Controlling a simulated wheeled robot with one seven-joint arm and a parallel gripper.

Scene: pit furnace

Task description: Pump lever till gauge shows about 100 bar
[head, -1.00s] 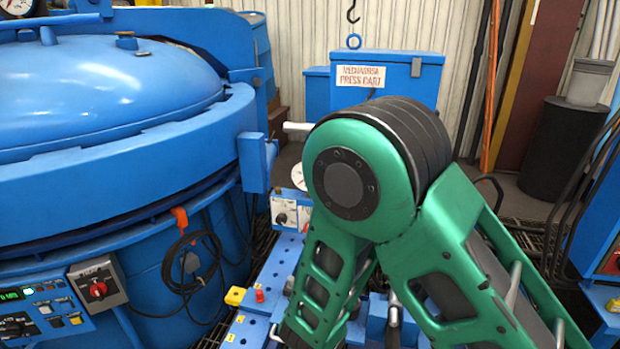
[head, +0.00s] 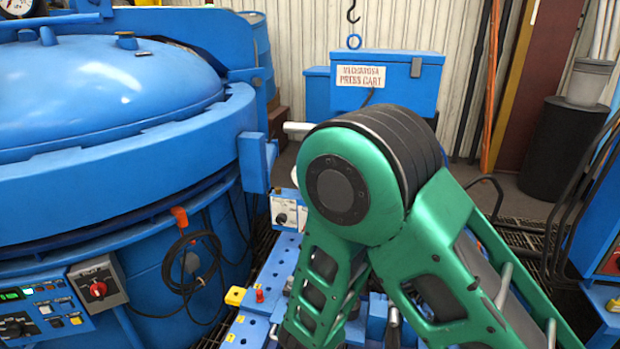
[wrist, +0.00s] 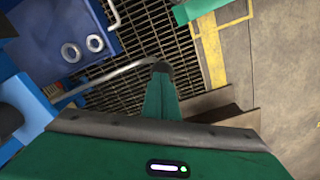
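My green arm fills the middle of the head view and hides its own gripper there. In the wrist view my gripper (wrist: 162,68) shows as a green finger with a dark tip, at the end of a bent grey rod (wrist: 112,76). I cannot tell whether it grips the rod, or whether the rod is the pump lever. In the head view a sliver of a white dial (head: 295,177) shows beside my elbow; its needle is hidden. Another gauge (head: 18,6) is cut off at the top left; its reading is not legible.
A large blue furnace (head: 95,95) stands at left, with a control panel (head: 40,308) below it. A blue press cart box (head: 400,75) stands behind my arm. A perforated blue bench (head: 272,282) lies below. The wrist view shows floor grating (wrist: 140,32).

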